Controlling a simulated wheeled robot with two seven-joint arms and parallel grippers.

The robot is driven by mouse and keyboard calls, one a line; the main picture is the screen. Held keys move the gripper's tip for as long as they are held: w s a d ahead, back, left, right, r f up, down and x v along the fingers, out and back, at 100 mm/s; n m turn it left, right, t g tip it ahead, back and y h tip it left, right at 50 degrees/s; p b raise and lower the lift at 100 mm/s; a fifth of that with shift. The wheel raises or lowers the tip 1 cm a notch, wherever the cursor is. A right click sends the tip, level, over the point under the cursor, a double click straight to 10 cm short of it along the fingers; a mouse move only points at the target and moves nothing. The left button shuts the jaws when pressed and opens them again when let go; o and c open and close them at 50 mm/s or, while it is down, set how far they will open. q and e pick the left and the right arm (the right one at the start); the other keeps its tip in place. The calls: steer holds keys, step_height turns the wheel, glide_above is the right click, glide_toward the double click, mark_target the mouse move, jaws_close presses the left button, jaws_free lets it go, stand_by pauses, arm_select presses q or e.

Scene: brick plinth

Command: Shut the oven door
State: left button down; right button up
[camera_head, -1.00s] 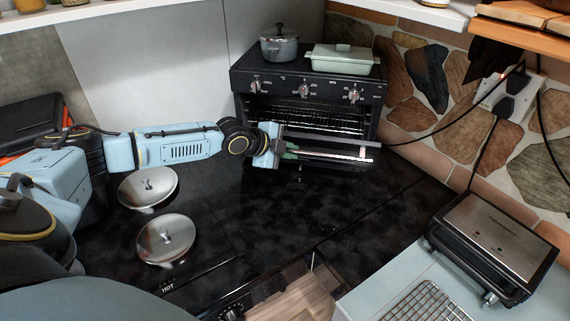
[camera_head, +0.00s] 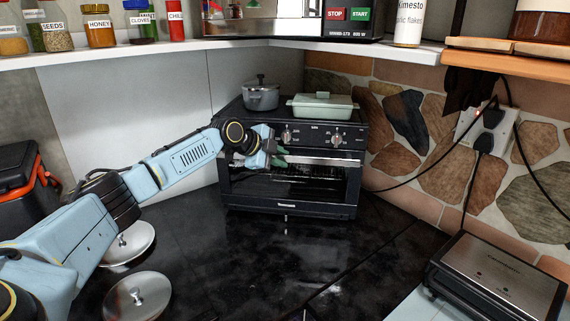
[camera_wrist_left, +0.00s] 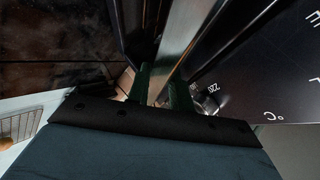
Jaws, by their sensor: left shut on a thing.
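The black oven (camera_head: 290,195) stands on the dark counter in the head view. Its door (camera_head: 285,188) is raised close to upright against the front. I cannot tell whether a small gap is left at its top. The silver door handle (camera_head: 325,162) runs along the upper edge. My left gripper (camera_head: 279,159) is shut on the handle near its left end. In the left wrist view, the green fingers (camera_wrist_left: 165,88) are at the handle bar, close to the oven's control panel (camera_wrist_left: 265,75). My right gripper is not in view.
A grey pot (camera_head: 261,97) and a pale green lidded dish (camera_head: 322,106) stand on the oven. Two metal lids (camera_head: 138,295) lie on the counter at front left. A contact grill (camera_head: 500,275) is at front right. A shelf with jars (camera_head: 100,30) hangs above.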

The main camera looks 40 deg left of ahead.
arm_select(q)
steer(key=shift+w+a+r, duration=0.2)
steer(key=shift+a+r, duration=0.2)
steer(key=shift+r, duration=0.3)
steer(key=c, duration=1.5)
jaws_free()
steer(key=shift+s+a, duration=0.1)
steer(key=shift+s+a+r, duration=0.1)
steer(key=shift+r, duration=0.1)
steer(key=v, duration=0.4)
steer(key=b+v, duration=0.1)
steer(key=v, duration=0.3)
steer(key=b+v, duration=0.1)
steer(key=v, duration=0.3)
steer(key=shift+s+d+f, duration=0.25)
steer(key=shift+s+d, duration=0.15)
